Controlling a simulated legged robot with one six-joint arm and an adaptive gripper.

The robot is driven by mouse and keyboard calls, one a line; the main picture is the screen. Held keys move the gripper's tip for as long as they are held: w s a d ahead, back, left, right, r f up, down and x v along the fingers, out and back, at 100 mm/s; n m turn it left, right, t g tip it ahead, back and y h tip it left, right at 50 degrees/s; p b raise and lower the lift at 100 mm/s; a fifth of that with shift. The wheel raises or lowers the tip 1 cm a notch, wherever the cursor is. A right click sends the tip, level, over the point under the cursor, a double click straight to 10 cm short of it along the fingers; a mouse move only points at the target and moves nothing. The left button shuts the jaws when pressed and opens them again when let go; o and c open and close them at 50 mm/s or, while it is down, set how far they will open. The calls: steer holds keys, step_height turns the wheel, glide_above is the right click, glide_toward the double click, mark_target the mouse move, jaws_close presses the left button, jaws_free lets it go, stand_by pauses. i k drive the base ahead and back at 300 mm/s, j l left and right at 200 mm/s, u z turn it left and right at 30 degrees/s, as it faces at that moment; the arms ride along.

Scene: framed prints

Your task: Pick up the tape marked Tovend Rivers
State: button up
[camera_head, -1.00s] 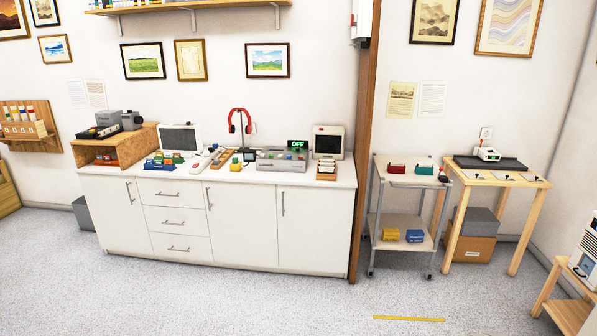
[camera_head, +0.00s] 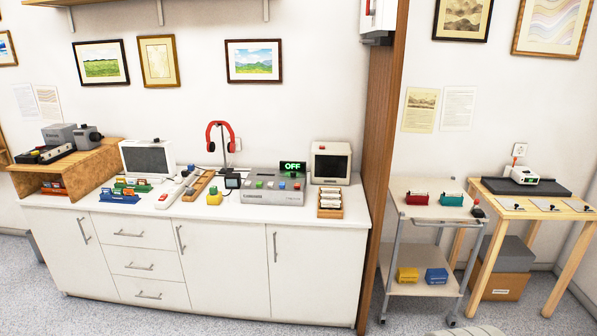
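No label reading Tovend Rivers is legible at this distance, so I cannot tell which item is that tape. Small white-faced items, possibly tapes, stand in a wooden rack (camera_head: 330,203) at the counter's right end. Small coloured cases also show: red (camera_head: 417,198) and teal (camera_head: 452,199) on the cart's top shelf, yellow (camera_head: 407,275) and blue (camera_head: 436,276) on its lower shelf. More small coloured items (camera_head: 130,189) stand in holders at the counter's left. My gripper is not in view.
A white counter (camera_head: 225,245) carries a grey device (camera_head: 273,190), a small monitor (camera_head: 331,163) and red headphones (camera_head: 220,137). A wooden post (camera_head: 383,150) separates it from the metal cart (camera_head: 388,252). A wooden table (camera_head: 563,207) stands right of the cart.

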mark_target(328, 204)
steer(key=i, duration=1.5)
steer(key=i+z, duration=0.15)
steer(key=i, duration=0.4)
steer(key=i+j+z, duration=0.15)
steer(key=i, duration=0.35)
